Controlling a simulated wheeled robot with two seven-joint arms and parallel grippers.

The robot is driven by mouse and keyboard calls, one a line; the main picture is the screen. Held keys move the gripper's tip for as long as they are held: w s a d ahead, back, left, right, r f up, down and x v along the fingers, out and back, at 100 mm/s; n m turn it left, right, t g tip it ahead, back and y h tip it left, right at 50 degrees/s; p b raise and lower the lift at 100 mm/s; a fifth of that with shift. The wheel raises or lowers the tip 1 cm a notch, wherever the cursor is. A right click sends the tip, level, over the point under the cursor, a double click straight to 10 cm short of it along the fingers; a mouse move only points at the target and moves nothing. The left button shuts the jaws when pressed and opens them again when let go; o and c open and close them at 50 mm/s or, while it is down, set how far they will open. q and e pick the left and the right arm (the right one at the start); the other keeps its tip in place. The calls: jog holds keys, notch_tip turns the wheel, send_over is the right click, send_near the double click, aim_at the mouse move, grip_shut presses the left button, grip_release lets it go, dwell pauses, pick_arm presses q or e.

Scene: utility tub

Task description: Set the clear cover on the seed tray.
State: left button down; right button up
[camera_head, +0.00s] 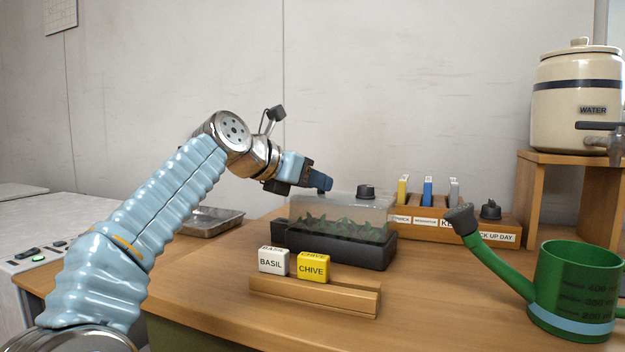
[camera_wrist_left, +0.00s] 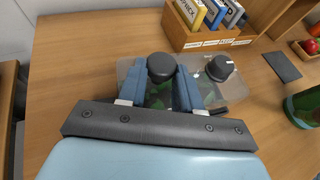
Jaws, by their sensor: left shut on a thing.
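The clear cover (camera_head: 340,209) is a see-through box with dark knobs on top. It is over the black seed tray (camera_head: 345,250), with green seedlings showing through its wall. The tray sticks out past the cover at the left; I cannot tell whether the cover rests on the rim. My left gripper (camera_head: 318,184) is shut on the cover's left knob, mostly hidden in the head view. The wrist view shows this knob (camera_wrist_left: 161,67) between the blue fingers, and the other knob (camera_wrist_left: 219,68) free to the right. My right gripper is not in view.
A wooden holder with BASIL (camera_head: 272,263) and CHIVE (camera_head: 313,269) blocks stands in front of the tray. A packet rack (camera_head: 480,232) is behind right. A green watering can (camera_head: 575,285) stands at right, and a metal pan (camera_head: 212,222) at left.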

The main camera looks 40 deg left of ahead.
pick_arm(q)
jog(key=shift+s+f, duration=0.15)
jog(key=shift+f, duration=0.05)
dwell(0.5)
jog(key=c, duration=0.7)
grip_release()
jog(key=shift+s, duration=0.1)
jog(key=p+v, duration=0.1)
jog(key=v, duration=1.2)
jog(key=shift+s+r, duration=0.2)
jog(key=shift+a, duration=0.1)
